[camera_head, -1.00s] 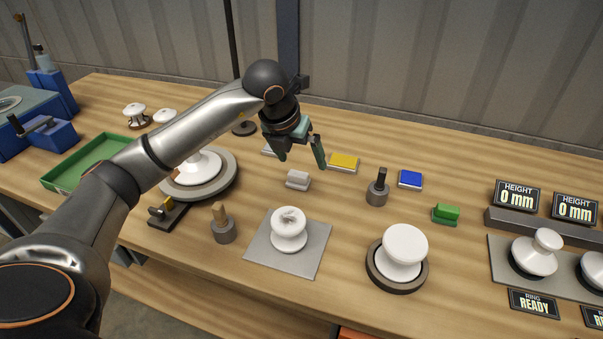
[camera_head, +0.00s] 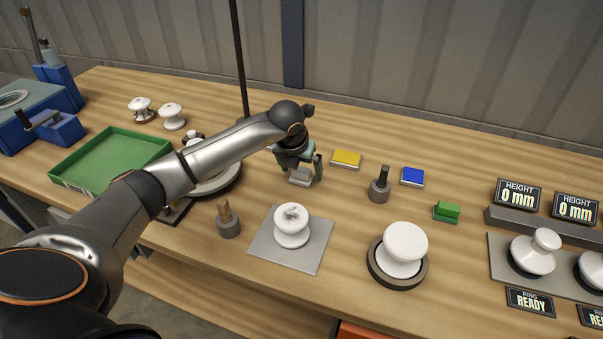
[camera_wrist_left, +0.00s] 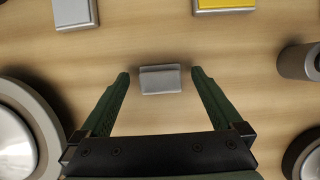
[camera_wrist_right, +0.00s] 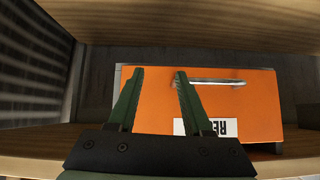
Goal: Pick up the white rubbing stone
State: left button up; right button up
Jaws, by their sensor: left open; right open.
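The white rubbing stone (camera_head: 300,177) is a small pale grey-white block lying on the wooden bench, behind the grey mat. In the left wrist view the stone (camera_wrist_left: 160,80) sits between the two fingertips, with a gap on each side. My left gripper (camera_head: 298,167) is open, pointing down over the stone, and partly hides it in the head view. My right gripper (camera_wrist_right: 160,75) is open and empty in the right wrist view, in front of an orange drawer front; it is not in the head view.
Behind the stone lie a yellow block (camera_head: 346,159) and a pale grey block (camera_wrist_left: 74,12). A dark-handled tool (camera_head: 380,186) stands to the right. A white insulator (camera_head: 291,226) on a grey mat (camera_head: 265,245) is in front. The orange drawer (camera_wrist_right: 250,100) faces my right gripper.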

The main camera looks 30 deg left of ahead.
pick_arm(q)
jog(key=shift+w+f, duration=0.1)
jog(key=shift+f, duration=0.3)
jog(key=shift+c, duration=0.2)
jog(key=shift+r, duration=0.1)
jog(key=c, duration=1.5)
